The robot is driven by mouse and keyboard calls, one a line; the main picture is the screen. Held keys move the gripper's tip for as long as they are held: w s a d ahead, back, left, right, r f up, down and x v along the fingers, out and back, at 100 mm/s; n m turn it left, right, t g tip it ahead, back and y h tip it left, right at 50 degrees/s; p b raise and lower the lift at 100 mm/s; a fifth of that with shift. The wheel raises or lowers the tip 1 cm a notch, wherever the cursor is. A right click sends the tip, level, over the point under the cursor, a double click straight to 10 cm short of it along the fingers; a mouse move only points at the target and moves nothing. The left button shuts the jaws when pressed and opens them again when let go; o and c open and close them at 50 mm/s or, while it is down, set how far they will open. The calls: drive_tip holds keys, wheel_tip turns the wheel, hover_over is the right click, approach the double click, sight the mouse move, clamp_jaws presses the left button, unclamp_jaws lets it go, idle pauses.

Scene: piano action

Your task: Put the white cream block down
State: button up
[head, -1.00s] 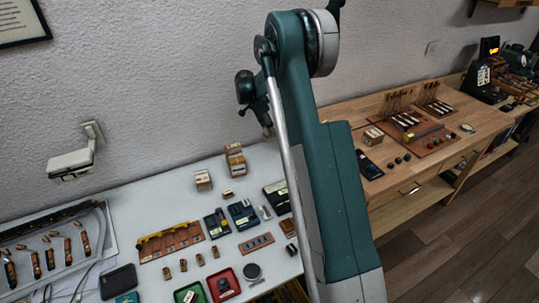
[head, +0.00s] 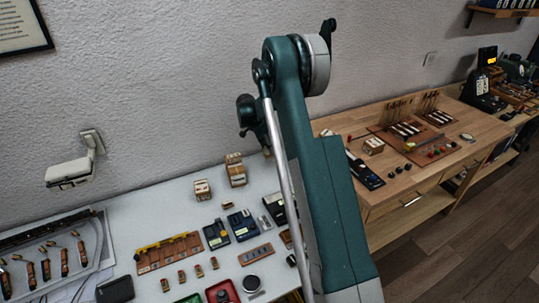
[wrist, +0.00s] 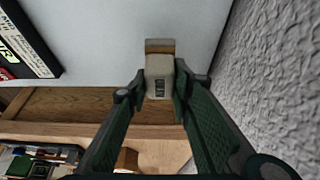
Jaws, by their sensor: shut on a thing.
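In the wrist view, the white cream block (wrist: 159,79) sits between the two fingers of my gripper (wrist: 158,88). My gripper is shut on it from both sides. The block has a small grey marking on its near face. A tan-brown piece (wrist: 160,46) shows just beyond the block's far end; I cannot tell whether they touch. The block is over or on the pale table top (wrist: 105,35), near its edge; the gap below it cannot be judged. In the head view, I cannot make out the block or my gripper's fingertips.
A dark case with a white label (wrist: 28,40) lies left in the wrist view, and the rough wall (wrist: 265,60) is close on the right. In the head view, small wooden boxes (head: 235,170) stand on the pale table, left of my arm. A wooden bench (head: 440,165) adjoins right.

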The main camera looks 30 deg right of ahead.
sight(269, 153)
drive_tip(key=shift+f, duration=1.9)
drive_tip(key=shift+f+b, duration=0.1)
drive_tip(key=shift+b, duration=0.25)
drive_tip(key=o, duration=0.9)
drive_tip(key=p+v, duration=0.1)
drive_tip(key=v, duration=1.1)
drive_tip(key=shift+p, duration=0.35)
drive_tip(key=shift+r, duration=0.25)
